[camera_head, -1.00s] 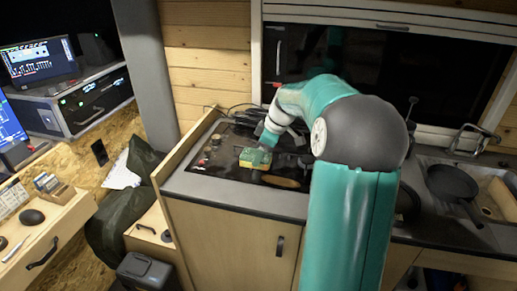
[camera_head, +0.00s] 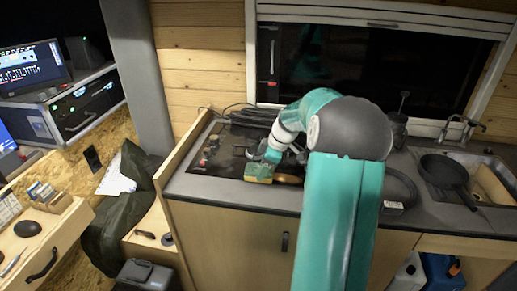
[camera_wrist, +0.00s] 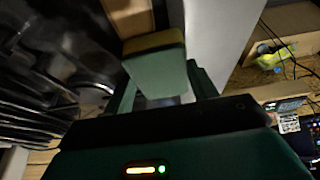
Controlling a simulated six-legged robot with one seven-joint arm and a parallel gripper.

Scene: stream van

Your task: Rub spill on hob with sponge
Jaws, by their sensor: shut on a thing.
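My gripper (camera_head: 266,159) is shut on a sponge (camera_head: 259,172), green with a yellowish face, near the front edge of the black hob (camera_head: 226,153). The sponge looks low over or on the hob; I cannot tell if it touches. In the wrist view the sponge (camera_wrist: 155,66) sits between my gripper's fingers (camera_wrist: 162,90). A brownish patch (camera_head: 289,179) lies just right of the sponge on the hob, perhaps the spill; my arm and the sponge partly hide this area.
A dark pan (camera_head: 445,172) lies by the sink at the right. Small knobs (camera_head: 210,148) are at the hob's left. A wooden side panel (camera_head: 186,147) bounds the counter at the left. Dark cables (camera_head: 250,117) lie behind the hob.

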